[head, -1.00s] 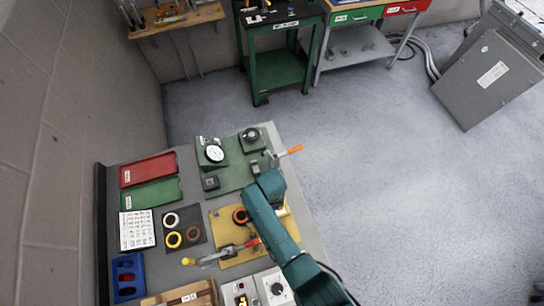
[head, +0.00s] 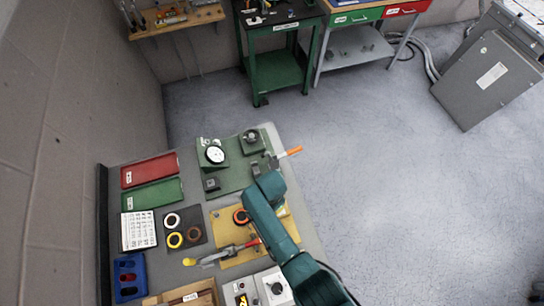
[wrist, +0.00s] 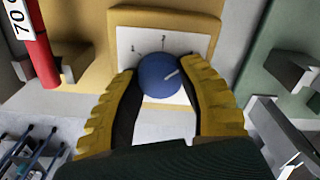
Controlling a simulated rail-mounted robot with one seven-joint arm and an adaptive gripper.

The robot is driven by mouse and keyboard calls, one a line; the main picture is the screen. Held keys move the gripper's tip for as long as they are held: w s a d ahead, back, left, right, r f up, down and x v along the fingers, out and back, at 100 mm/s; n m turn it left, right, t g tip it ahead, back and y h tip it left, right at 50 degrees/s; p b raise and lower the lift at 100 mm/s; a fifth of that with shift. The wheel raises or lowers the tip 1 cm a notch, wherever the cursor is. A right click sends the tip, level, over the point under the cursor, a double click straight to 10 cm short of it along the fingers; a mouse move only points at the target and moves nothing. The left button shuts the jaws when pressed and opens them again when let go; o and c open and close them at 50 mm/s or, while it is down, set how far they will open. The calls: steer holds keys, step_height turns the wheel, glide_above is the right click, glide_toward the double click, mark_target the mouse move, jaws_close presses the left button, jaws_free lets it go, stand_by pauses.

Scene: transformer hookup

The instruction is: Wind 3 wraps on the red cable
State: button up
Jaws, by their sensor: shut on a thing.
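In the wrist view my gripper (wrist: 165,100) has its two yellow fingers closed on either side of a round blue knob (wrist: 158,76) with a white pointer line. The knob sits on a white marked dial plate (wrist: 185,44) on a yellow board (wrist: 85,20). In the head view my teal arm reaches over this yellow board (head: 228,262) and hides the gripper and knob. A dark and orange ring (head: 241,216) shows on the board beside the arm. I cannot make out a red cable for certain.
A red labelled bar (wrist: 38,45) is left of the knob in the wrist view. A green fixture plate (head: 236,181) with a gauge stands behind.

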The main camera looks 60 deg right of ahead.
steer(key=shift+s+a+f+m, duration=0.1)
steer(key=shift+s+f+m, duration=0.1)
steer(key=shift+m, duration=0.1)
steer(key=o, duration=1.3)
steer(key=shift+w, duration=0.1)
steer(key=shift+c, duration=0.2)
steer(key=shift+r, duration=0.1)
step_height(320, 180, up, 12)
